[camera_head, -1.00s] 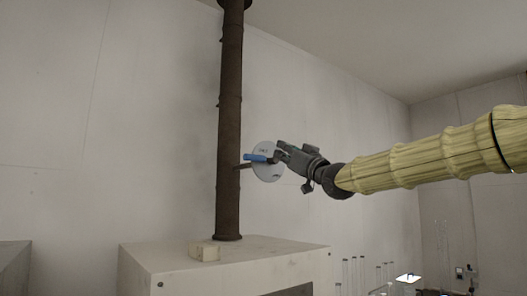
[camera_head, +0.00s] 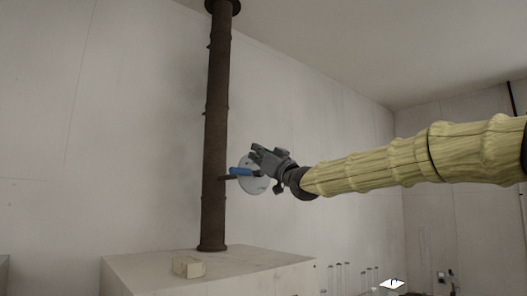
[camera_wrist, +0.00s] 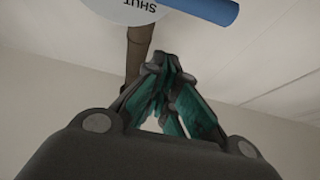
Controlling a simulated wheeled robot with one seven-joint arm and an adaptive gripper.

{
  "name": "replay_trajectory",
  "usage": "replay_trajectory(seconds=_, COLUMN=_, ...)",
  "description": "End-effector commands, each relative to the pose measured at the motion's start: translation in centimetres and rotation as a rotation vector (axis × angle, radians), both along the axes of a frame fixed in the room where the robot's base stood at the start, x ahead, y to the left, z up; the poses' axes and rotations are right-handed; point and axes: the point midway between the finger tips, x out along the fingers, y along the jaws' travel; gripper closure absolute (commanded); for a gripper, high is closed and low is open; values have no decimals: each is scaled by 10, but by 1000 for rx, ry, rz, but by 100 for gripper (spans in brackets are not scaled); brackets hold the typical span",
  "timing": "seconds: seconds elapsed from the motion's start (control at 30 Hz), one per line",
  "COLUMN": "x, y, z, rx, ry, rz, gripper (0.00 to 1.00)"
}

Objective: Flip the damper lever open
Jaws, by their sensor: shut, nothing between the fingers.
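The damper lever has a blue handle (camera_head: 241,172) and sits in front of a round white dial plate (camera_head: 256,184) on the right side of a dark brown vertical pipe (camera_head: 214,130). The handle lies nearly level in the head view. My gripper (camera_head: 256,150) is shut and empty, just above and right of the handle. In the wrist view the shut fingertips (camera_wrist: 166,62) are below the blue handle (camera_wrist: 208,8) and the dial (camera_wrist: 128,8), where the word "SHUT" shows upside down. A gap shows between fingertips and handle there. The gripper partly hides the dial in the head view.
The pipe rises from a white cabinet (camera_head: 140,272) with a small cream block (camera_head: 188,266) on top. Glassware and thin rods (camera_head: 345,275) stand low at the right. The air left of the pipe is free.

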Motion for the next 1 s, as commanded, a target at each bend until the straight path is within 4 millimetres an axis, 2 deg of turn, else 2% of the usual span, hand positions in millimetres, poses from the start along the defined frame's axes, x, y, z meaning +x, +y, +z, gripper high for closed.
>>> replay_trajectory(seconds=0.03, x=4, y=3, z=7, rx=1, ry=-1, rz=0, gripper=100)
replay_trajectory(seconds=0.37, x=26, y=19, z=21, rx=1, ry=0, rz=0, gripper=100)
replay_trajectory(seconds=0.7, x=29, y=21, z=-11, rx=1, ry=1, rz=0, gripper=100)
replay_trajectory(seconds=1.0, x=30, y=22, z=-22, rx=2, ry=0, rz=0, gripper=100)
